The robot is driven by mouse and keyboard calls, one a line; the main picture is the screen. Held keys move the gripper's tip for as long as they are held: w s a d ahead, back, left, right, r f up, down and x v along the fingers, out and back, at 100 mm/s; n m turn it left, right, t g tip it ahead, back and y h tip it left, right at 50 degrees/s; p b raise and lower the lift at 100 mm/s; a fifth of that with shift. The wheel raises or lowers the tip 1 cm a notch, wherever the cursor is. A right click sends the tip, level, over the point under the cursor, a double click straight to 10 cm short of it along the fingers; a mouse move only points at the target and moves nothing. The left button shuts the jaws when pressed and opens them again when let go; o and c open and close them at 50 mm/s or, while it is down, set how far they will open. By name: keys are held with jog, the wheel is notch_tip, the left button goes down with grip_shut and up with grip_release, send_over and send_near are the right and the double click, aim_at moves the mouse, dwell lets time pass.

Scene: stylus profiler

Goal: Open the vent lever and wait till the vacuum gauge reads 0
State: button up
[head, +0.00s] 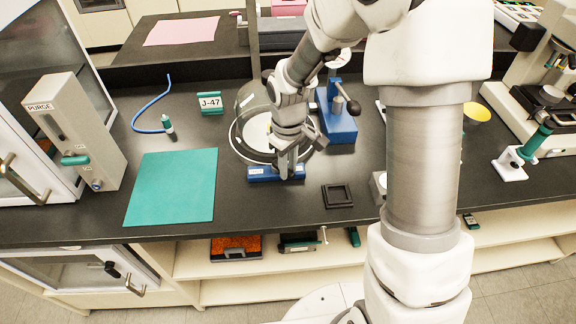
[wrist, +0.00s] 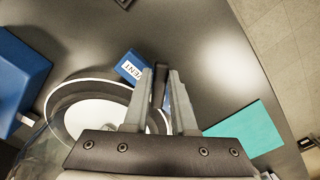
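The blue vent block (head: 262,173), with a white label, lies at the front of the bench before the glass bell jar (head: 243,108). In the wrist view its label on the block (wrist: 130,67) reads VENT. My gripper (head: 287,172) points down over the block's right part. In the wrist view my gripper's fingers (wrist: 163,75) stand apart, with a dark narrow piece between them, perhaps the vent lever; I cannot tell if they touch it. A round white dial, perhaps the vacuum gauge (head: 340,57), is partly hidden behind my arm; its reading is too small to tell.
A blue stand (head: 338,125) with a black-knobbed handle is behind right. A green mat (head: 170,187) lies left, a black square frame (head: 337,196) right. The PURGE unit (head: 75,130), J-47 sign (head: 210,103) and blue hose (head: 142,110) stand farther left. A microscope (head: 545,95) is far right.

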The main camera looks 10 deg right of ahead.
aim_at(290, 173)
jog(key=o, duration=0.4)
jog(key=shift+c, duration=0.2)
notch_tip(290, 173, up, 18)
jog(key=p, duration=0.1)
jog(key=shift+f, duration=0.25)
jog(key=s+d+r+m+t, duration=0.2)
jog(key=s+d+r+m, duration=0.1)
jog(key=s, duration=0.6)
jog(key=s+d+r+m+t, duration=0.3)
jog(key=s+d+m, duration=0.1)
jog(key=s, duration=0.5)
jog(key=shift+d+r+m+t, duration=0.2)
jog(key=shift+r+m+t, duration=0.1)
jog(key=shift+r+m, duration=0.1)
dwell(0.5)
